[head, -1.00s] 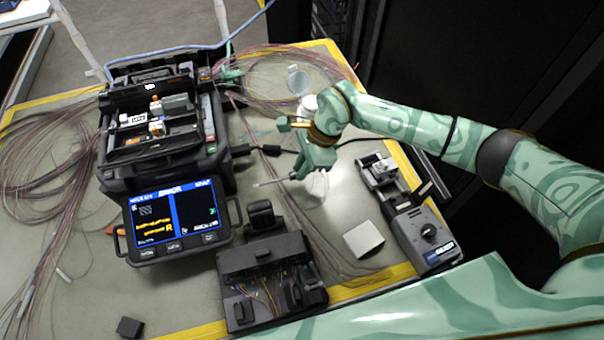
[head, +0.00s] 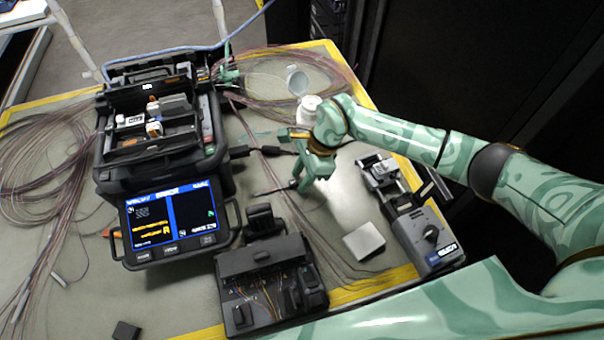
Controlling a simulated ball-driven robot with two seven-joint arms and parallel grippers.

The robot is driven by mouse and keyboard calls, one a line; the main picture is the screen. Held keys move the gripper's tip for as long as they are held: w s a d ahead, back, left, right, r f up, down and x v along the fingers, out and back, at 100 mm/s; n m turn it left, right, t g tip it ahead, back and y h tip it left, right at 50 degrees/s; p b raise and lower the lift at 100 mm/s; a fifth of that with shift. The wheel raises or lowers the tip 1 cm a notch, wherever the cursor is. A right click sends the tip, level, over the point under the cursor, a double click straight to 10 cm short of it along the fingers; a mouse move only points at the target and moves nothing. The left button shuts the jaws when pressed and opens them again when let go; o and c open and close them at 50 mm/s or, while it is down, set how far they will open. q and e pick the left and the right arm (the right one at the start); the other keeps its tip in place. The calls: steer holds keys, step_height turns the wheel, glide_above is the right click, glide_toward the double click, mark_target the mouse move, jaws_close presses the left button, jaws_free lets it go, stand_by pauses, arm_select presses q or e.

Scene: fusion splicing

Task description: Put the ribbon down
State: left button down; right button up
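My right gripper (head: 300,186) is low over the mat, right of the fusion splicer (head: 160,140) and left of a small grey device. Its fingers point down and are too small to tell whether they are open or shut. A thin dark strip (head: 268,191), perhaps the ribbon's end, reaches left from the fingertips. I cannot tell whether it is gripped or lies on the mat. Thin reddish fibre ribbons (head: 330,245) run over the mat below the gripper. My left gripper is not in view.
The splicer screen (head: 170,219) shows an error message. A black tool (head: 262,262) stands in front of the gripper. A white block (head: 364,242) and a grey device (head: 425,238) are at the right. A white-lidded jar (head: 308,108) stands behind. Coiled fibres (head: 40,170) cover the left.

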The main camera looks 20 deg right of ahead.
steer(key=p+v, duration=0.2)
steer(key=v, duration=1)
